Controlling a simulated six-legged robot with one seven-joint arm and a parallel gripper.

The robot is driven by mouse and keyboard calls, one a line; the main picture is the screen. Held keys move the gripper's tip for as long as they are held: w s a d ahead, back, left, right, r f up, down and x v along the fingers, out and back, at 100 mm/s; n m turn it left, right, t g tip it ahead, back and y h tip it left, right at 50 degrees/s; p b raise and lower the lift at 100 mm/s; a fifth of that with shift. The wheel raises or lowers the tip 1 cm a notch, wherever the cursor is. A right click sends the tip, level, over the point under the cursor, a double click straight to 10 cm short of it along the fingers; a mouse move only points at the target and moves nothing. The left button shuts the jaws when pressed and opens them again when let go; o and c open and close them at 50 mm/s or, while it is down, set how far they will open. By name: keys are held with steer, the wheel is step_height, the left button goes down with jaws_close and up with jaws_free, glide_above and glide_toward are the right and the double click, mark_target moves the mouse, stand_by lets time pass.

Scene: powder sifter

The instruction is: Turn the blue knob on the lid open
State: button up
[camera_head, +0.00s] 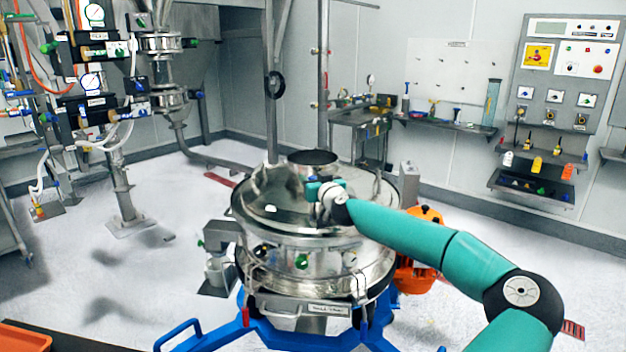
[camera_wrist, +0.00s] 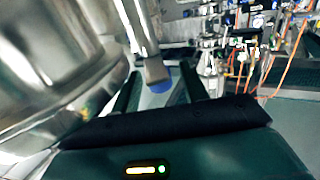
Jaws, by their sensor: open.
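The round steel sifter (camera_head: 315,245) stands in the middle of the head view, with a shiny lid (camera_head: 275,208) on top. My gripper (camera_head: 318,187) is over the lid, close to the short upright pipe at its top. In the wrist view my gripper (camera_wrist: 160,74) is open, with one dark finger on each side. A blue knob (camera_wrist: 161,87) shows between the fingers, at the end of a metal stem. I cannot tell whether either finger touches it. In the head view the knob is hard to tell apart from my gripper.
The steel pipe (camera_head: 312,157) rises from the lid beside my gripper. A blue frame (camera_head: 250,328) surrounds the sifter's base, and an orange motor (camera_head: 425,215) sits behind my arm. A control panel (camera_head: 570,70) hangs on the right wall. Pale floor is open at left.

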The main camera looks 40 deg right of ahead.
steer(key=c, duration=0.9)
steer(key=shift+c, duration=0.2)
